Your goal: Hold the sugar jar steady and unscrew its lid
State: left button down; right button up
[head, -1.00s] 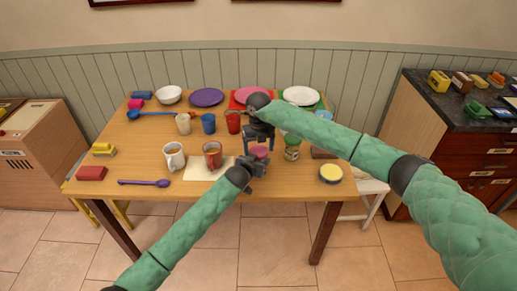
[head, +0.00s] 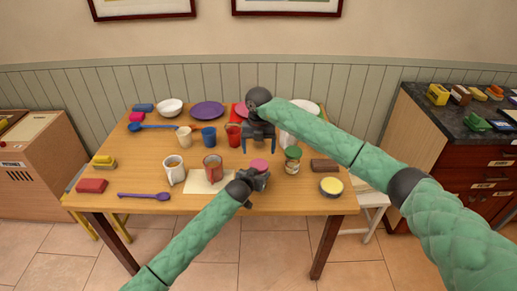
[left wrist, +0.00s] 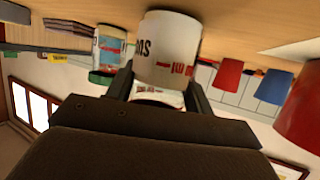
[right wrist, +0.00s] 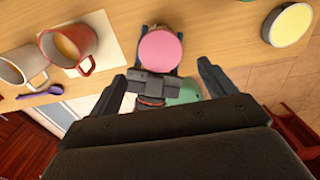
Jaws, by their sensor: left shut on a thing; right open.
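The sugar jar shows a pink lid (head: 258,165) near the front middle of the table. In the left wrist view, its white body with dark and red print (left wrist: 167,48) is between the fingers of my left gripper (left wrist: 160,92). My left gripper (head: 254,179) is shut on the jar, reaching in from the front. My right gripper (head: 259,149) is open and empty, above and behind the lid in the head view. The right wrist view shows the round pink lid (right wrist: 160,50) beyond the open right fingers (right wrist: 163,82), apart from them. The jar's body is mostly hidden in the head view.
A jar with a green lid (head: 293,160) stands close on the right. A tin with a yellow top (head: 331,187) is by the front right edge. A red mug (head: 212,168) and white mug (head: 174,170) stand left. Cups and plates fill the back.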

aim_at(258, 164)
notch_tip(258, 164, down, 7)
jog(key=shift+f, duration=0.2)
dwell(0.3)
jog(key=shift+c, duration=0.4)
jog(key=c, duration=0.9)
jog(key=shift+n, duration=1.7)
jog(key=o, duration=1.1)
jog(key=shift+a+r, duration=0.1)
